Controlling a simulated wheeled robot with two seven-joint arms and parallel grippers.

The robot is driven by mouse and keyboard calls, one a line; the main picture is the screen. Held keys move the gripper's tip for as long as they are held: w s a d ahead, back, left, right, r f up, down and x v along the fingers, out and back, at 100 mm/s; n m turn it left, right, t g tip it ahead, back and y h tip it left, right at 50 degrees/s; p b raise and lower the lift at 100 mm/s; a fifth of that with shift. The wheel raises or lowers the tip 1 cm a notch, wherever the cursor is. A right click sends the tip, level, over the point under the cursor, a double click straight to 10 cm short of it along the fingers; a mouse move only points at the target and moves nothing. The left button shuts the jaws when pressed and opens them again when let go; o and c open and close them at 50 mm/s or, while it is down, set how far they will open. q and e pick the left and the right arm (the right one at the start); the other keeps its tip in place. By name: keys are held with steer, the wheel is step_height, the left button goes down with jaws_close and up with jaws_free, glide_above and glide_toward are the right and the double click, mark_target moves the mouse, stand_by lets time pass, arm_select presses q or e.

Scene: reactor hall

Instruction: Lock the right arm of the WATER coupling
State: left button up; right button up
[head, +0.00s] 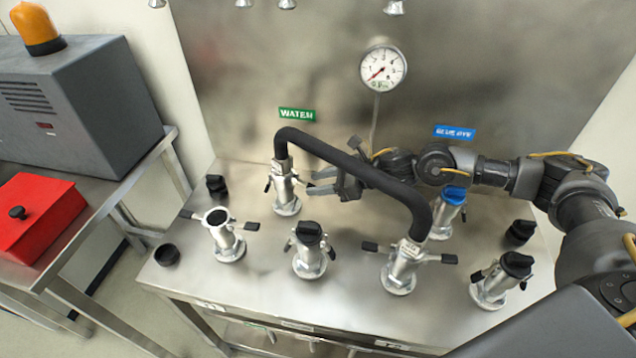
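The WATER coupling (284,187) is a silver upright fitting at the back, below the green WATER label (297,114). A black hose (345,160) ends on top of it. Its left arm (268,184) lies close to the body; its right arm is small in view and partly lost near my fingertips, so its exact angle is unclear. Nothing shows between the fingers. My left gripper is out of view.
The hose arches to a front coupling (402,268) whose arms stick out sideways. An uncapped coupling (225,240) and black-capped couplings (309,255) (496,283) stand in front. A blue-capped coupling (447,212) stands under the BLUE DYE label. Loose black caps (167,255) lie on the steel table.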

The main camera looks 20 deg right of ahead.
arm_select(q)
steer(key=shift+w+a+f+b, duration=0.25)
steer(key=shift+a+f+b, duration=0.3)
steer(key=shift+b, duration=0.05)
steer(key=shift+w+a+f+b, duration=0.25)
steer(key=shift+a+f+b, duration=0.3)
arm_select(e)
steer(key=v, duration=1)
arm_select(q)
steer(key=shift+s+d, duration=0.1)
arm_select(e)
steer(key=shift+s+d, duration=0.1)
steer(key=shift+s, duration=0.05)
